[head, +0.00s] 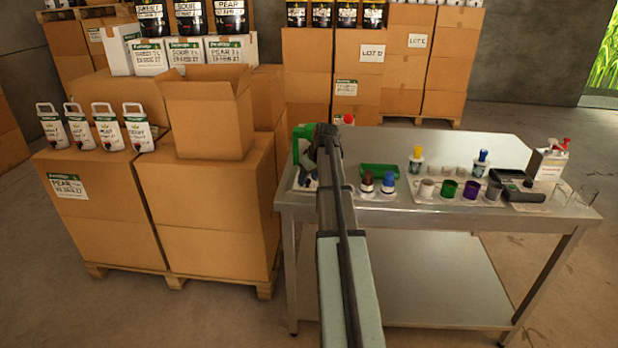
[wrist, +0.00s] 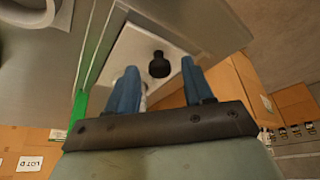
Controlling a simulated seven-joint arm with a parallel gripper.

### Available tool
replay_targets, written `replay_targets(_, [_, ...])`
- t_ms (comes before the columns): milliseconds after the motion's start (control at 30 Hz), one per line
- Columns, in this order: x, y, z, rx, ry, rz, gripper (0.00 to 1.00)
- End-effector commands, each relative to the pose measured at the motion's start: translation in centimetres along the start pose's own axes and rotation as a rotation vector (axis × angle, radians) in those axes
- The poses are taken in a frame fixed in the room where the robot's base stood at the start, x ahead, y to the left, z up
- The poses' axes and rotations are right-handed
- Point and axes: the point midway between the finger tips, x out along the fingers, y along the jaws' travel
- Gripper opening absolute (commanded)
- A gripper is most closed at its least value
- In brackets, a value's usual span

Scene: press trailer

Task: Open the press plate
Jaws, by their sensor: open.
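A green and white device (head: 303,135), which looks like the press, stands at the left end of the steel table, largely hidden behind my arm. I cannot make out its plate in the head view. In the wrist view a black round knob (wrist: 158,66) shows in front of a pale panel (wrist: 135,45), between the two blue fingers of my gripper (wrist: 158,72). The fingers are open and apart, and nothing is clasped. A green edge (wrist: 77,106) shows left of them. Whether the fingers touch the knob is unclear.
The steel table (head: 400,221) carries a green tray (head: 380,171), small bottles, coloured cups and a dark handheld device (head: 522,190) right of my arm. Stacked cartons (head: 210,205) stand close on the left. The table's front edge is fairly clear.

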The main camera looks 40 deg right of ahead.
Motion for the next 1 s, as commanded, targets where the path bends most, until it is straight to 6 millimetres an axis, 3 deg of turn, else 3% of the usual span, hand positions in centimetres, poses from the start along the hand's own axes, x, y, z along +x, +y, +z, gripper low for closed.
replay_targets(200, [-0.3, 0.0, 0.0, 0.0, 0.001, 0.0, 0.52])
replay_targets(367, [-1.8, 0.0, 0.0, 0.0, 0.001, 0.001, 0.52])
replay_targets(800, [-9.6, 0.0, 0.0, 0.0, 0.002, 0.002, 0.52])
replay_targets(1000, [-12.2, 0.1, 0.0, 0.0, 0.001, 0.001, 0.52])
